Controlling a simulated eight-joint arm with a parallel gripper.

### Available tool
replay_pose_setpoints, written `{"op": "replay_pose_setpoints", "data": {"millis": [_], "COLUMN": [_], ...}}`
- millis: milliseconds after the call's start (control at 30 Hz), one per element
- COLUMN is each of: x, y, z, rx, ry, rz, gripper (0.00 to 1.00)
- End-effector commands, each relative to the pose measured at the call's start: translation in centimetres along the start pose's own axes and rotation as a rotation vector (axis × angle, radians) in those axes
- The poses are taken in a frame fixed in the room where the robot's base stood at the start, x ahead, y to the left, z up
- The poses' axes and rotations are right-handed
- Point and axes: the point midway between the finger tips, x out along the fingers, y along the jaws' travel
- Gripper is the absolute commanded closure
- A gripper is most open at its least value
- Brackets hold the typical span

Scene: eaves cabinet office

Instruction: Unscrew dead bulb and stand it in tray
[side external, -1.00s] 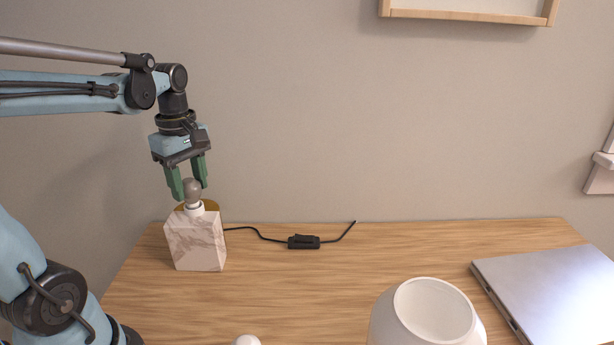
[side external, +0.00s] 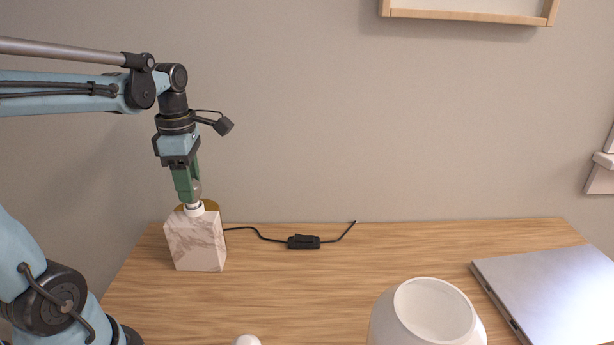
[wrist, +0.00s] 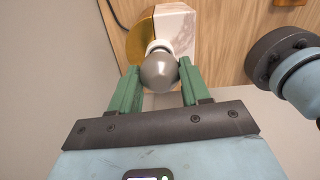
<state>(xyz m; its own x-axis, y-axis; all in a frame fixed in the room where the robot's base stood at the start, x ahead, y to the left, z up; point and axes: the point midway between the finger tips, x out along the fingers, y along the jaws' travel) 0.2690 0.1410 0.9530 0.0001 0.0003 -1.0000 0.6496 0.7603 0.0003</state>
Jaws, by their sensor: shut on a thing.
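The dead bulb (wrist: 159,72) is grey and stands upright in the white socket (side external: 194,209) on top of the marble lamp base (side external: 196,243). My gripper (side external: 190,190) points down over the lamp with its green fingers shut on the bulb. In the side view the fingers hide most of the bulb. In the wrist view the fingers (wrist: 158,78) lie on either side of the bulb's globe, and the lamp base (wrist: 176,27) is beyond it. No tray shows in these frames.
A white bulb-like globe (side external: 247,340) is cut off at the front edge of the side view. A white shade (side external: 428,312) stands front right, and a laptop (side external: 555,290) lies at right. A black cord with a switch (side external: 303,242) runs behind. The middle of the desk (side external: 290,285) is clear.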

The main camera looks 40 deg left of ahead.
Motion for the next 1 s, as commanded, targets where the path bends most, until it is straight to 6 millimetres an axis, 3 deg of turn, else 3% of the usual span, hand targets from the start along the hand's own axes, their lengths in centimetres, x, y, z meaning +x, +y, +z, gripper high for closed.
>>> {"op": "replay_pose_setpoints", "data": {"millis": [333,667,700,867,1000], "x": [-0.04,-0.04,-0.04,-0.03,-0.03], "y": [0.0,0.0,0.01,0.0,0.0], "z": [0.03,0.03,0.03,0.02,0.01], "rx": [-0.401,-0.453,-0.453,-0.452,-0.451], "ry": [-0.001,-0.001,-0.001,0.0,0.0], "rz": [0.0,0.0,0.0,0.0,0.0], "gripper": [0.85,0.85,0.47,0.24,0.24]}}
